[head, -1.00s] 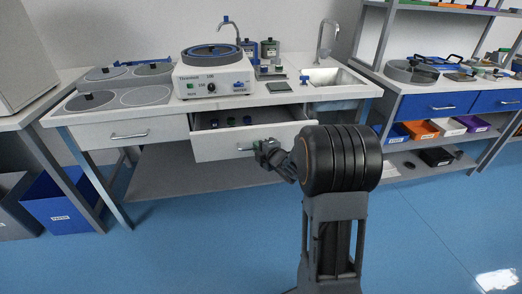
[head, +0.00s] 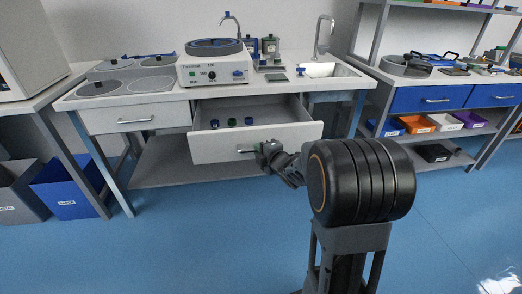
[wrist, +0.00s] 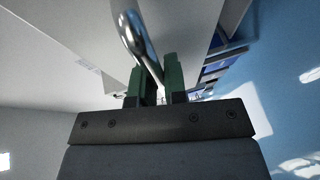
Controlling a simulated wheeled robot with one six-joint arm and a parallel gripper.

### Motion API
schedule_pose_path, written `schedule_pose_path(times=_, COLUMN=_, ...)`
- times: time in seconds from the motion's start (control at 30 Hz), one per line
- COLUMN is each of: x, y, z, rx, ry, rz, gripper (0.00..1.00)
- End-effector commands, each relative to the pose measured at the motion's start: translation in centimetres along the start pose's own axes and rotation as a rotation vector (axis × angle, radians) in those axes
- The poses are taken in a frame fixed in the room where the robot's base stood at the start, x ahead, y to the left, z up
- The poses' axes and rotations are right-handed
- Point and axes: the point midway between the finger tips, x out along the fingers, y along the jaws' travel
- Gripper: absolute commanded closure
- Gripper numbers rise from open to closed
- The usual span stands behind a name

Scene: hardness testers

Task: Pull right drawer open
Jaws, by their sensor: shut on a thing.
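The right drawer (head: 222,146) of the white bench is pulled out well past the bench front. Several small items lie inside it: blue ones (head: 214,124) and a green one (head: 232,122). My gripper (head: 262,152) is at the drawer's front, shut on its metal bar handle (wrist: 136,38). In the wrist view, the green fingers of my gripper (wrist: 158,82) close on the handle, which runs up and away from them. The right end of the handle is hidden by my gripper in the head view. The left drawer (head: 130,117) is shut.
A polishing machine (head: 214,68) stands on the bench above the open drawer. A sink (head: 318,70) is at right. A bench with blue drawers (head: 432,98) stands further right. A blue bin (head: 66,190) is at left.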

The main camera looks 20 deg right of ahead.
Motion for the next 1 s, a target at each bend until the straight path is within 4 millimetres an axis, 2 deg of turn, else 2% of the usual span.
schedule_pose_path(times=0.17, x=0.0, y=0.0, z=0.2, rx=0.002, ry=-0.006, rz=-0.002, gripper=1.00)
schedule_pose_path(times=0.2, x=0.0, y=0.0, z=0.2, rx=0.002, ry=-0.006, rz=-0.001, gripper=0.85)
schedule_pose_path(times=0.43, x=0.0, y=0.0, z=0.1, rx=0.001, ry=-0.002, rz=-0.001, gripper=0.63)
schedule_pose_path(times=0.77, x=-0.6, y=0.1, z=0.1, rx=0.001, ry=-0.002, rz=-0.001, gripper=0.63)
schedule_pose_path(times=0.87, x=-1.9, y=0.2, z=0.1, rx=0.001, ry=-0.003, rz=0.001, gripper=0.63)
schedule_pose_path(times=1.0, x=-4.8, y=0.4, z=0.2, rx=0.001, ry=-0.006, rz=0.001, gripper=0.63)
